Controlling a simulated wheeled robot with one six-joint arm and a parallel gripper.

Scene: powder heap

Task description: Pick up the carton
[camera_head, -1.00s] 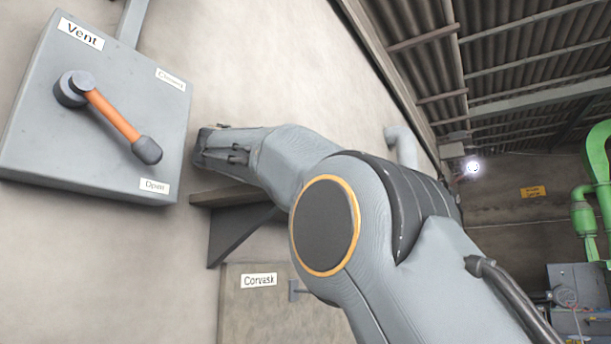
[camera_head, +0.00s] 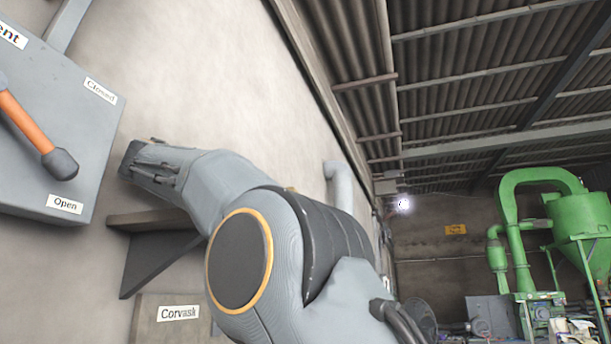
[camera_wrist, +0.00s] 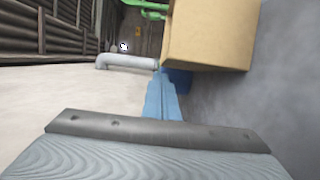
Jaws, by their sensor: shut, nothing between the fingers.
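A plain tan cardboard carton (camera_wrist: 210,35) shows at the top right of the wrist view, cut off by the upper edge. My gripper (camera_wrist: 166,82) reaches up the middle of that view as narrow blue fingers, shut together and empty. Their tips end near the carton's lower left corner; I cannot tell whether they touch it. In the head view my arm reaches left toward the wall shelf (camera_head: 152,220). The carton does not show there, and my fingers cannot be made out.
A grey lever box (camera_head: 55,125) with an orange handle (camera_head: 25,125) is on the wall at left. A "Corvask" label (camera_head: 179,313) is below the shelf. A pipe (camera_head: 340,185) leaves the wall beyond my arm. A green machine (camera_head: 580,225) stands far right. A dark blue thing (camera_wrist: 181,78) shows below the carton.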

